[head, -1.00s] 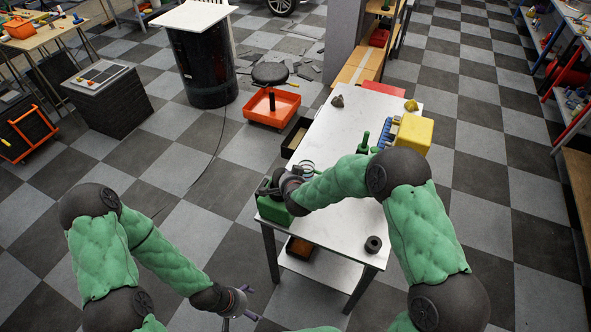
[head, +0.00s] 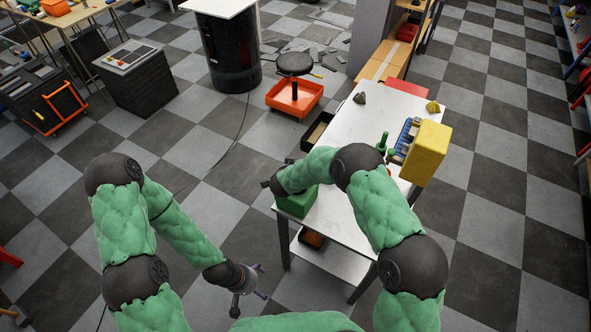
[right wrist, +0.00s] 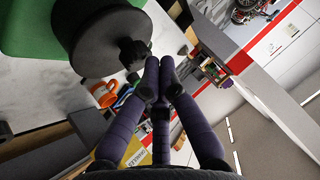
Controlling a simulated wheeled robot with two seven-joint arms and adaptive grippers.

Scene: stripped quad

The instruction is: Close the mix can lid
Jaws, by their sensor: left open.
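The mix can appears as a green body (head: 297,203) on the near left corner of the white table, partly hidden by my right arm. In the right wrist view its green side (right wrist: 32,30) fills the top left, with a dark round lid-like disc (right wrist: 98,35) and a black knob beside it. I cannot tell how far the lid is open. My right gripper (right wrist: 160,66) has its fingertips together, with nothing visible between them, just beside the knob. I cannot tell whether they touch. My left gripper (head: 262,282) is open and empty, low over the floor left of the table.
The white table (head: 352,125) also bears a yellow box (head: 427,152), a blue rack (head: 404,138) and a green bottle-like item (head: 383,142). A stool (head: 295,65) over an orange tray (head: 294,98) stands behind. The checkered floor left of the table is mostly clear.

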